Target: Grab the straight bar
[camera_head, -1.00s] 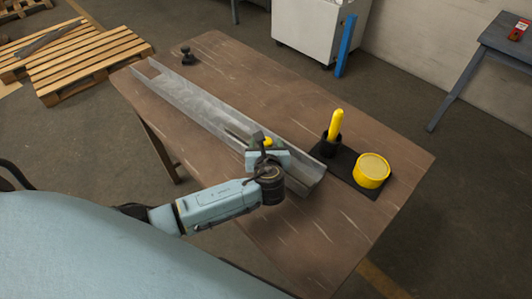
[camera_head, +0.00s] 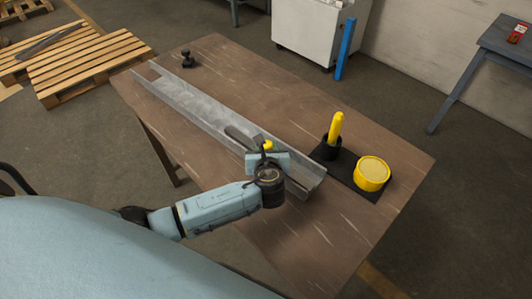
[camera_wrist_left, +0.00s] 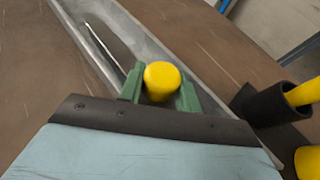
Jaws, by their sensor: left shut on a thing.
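A long grey metal channel tray (camera_head: 195,100) lies along the wooden table. In the left wrist view the bar (camera_wrist_left: 103,43) runs from the upper left toward my fingers. My left gripper (camera_head: 266,150) is over the tray at the bar's near end. In the left wrist view its green fingers (camera_wrist_left: 160,88) are shut on a yellow rounded end (camera_wrist_left: 162,79), which appears to belong to the bar. The join is hidden by the fingers. My right gripper is not in view.
A black base (camera_head: 347,172) to the right of the tray carries a black cup (camera_head: 325,151) with a yellow handle (camera_head: 335,124) and a yellow round tin (camera_head: 371,174). A small black knob-like object (camera_head: 187,60) stands at the far left. The table's near-right area is clear.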

